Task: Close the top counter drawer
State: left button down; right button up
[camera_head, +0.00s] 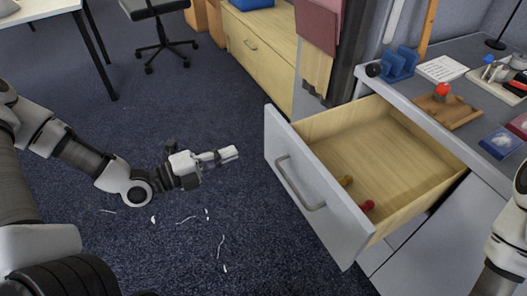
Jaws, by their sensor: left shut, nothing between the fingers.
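The top counter drawer (330,222) is pulled far out of the white counter on the right. Its front faces lower left and carries a metal bar handle (299,186). The wooden inside shows two small items near the front, one yellow-brown (346,181) and one red (367,206). My left gripper (229,154) is shut and empty, in the air to the left of the drawer front, apart from it and pointing right toward it. On the right edge only a part of my right arm shows; its gripper is out of view.
The grey countertop (433,89) holds a blue holder (399,64), a wooden board with a red ball (442,92), a notepad (442,69) and boxes. An office chair (162,40) and a white table (38,9) stand at the upper left. Carpet left of the drawer is open, with white scraps.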

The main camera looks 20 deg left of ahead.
aim_at(273, 138)
pick_arm(q)
jog(key=b+x, duration=0.4)
jog(key=x, duration=0.4)
jog(key=shift+w+d+f, duration=0.15)
jog(key=shift+w+d, duration=0.1)
jog(key=shift+d, duration=0.05)
jog(key=shift+w+d, duration=0.25)
jog(key=shift+w, duration=0.1)
